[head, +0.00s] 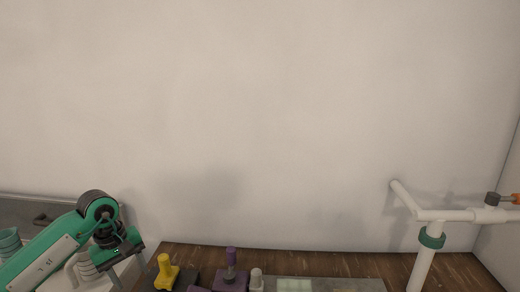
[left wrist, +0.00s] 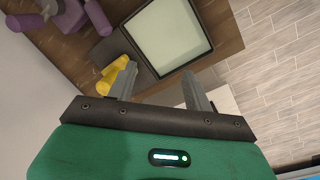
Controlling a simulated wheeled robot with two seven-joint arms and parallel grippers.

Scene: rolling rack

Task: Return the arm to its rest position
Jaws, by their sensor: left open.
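My left arm (head: 55,250) comes in from the lower left of the head view, in green and white. My left gripper (head: 128,268) hangs at its end, pointing down, with its fingertips near the bottom edge of the picture. In the left wrist view the two grey fingers of the left gripper (left wrist: 158,85) stand apart with nothing between them. A yellow piece (left wrist: 107,75) shows beyond one finger, partly hidden by it; whether they touch is unclear. My right gripper is in neither view.
A wooden table (head: 390,262) carries the yellow piece (head: 166,272), purple pieces (head: 232,277) and a pale-panelled tray (left wrist: 165,38). A white pipe frame (head: 424,265) with a green ring stands at the right. A bare wall fills the back.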

